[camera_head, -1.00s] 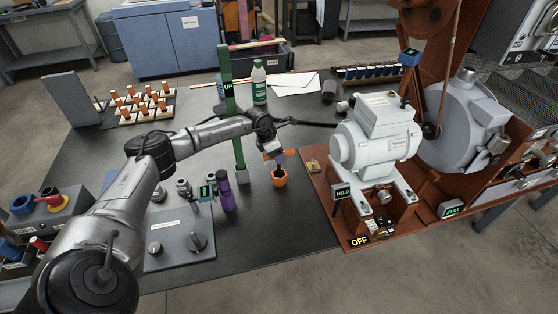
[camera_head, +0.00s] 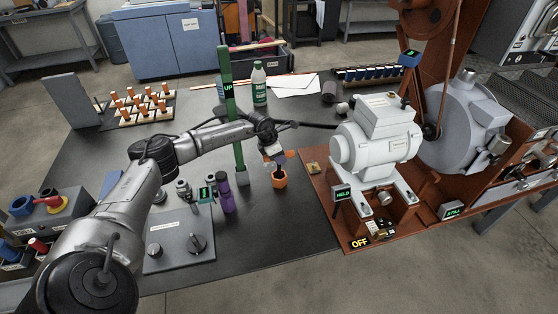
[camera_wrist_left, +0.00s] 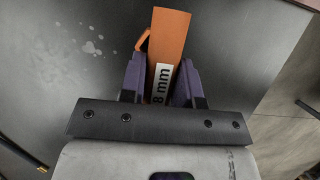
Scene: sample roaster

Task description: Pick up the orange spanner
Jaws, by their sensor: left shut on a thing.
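The orange spanner (camera_wrist_left: 168,35) shows in the left wrist view as an orange bar with a white "8 mm" label. My left gripper (camera_wrist_left: 160,85) is shut on it, with a dark purple finger on each side. In the head view my left gripper (camera_head: 275,160) points down over the table near the middle. An orange six-sided end (camera_head: 280,179) shows just below its fingers, close to the table top. I cannot tell whether this end touches the table. My right gripper is not in view.
A green post (camera_head: 232,110) stands just left of the gripper. The brown machine base (camera_head: 335,220) with a pale motor (camera_head: 375,140) is to the right. Bare dark table (camera_head: 275,235) lies in front.

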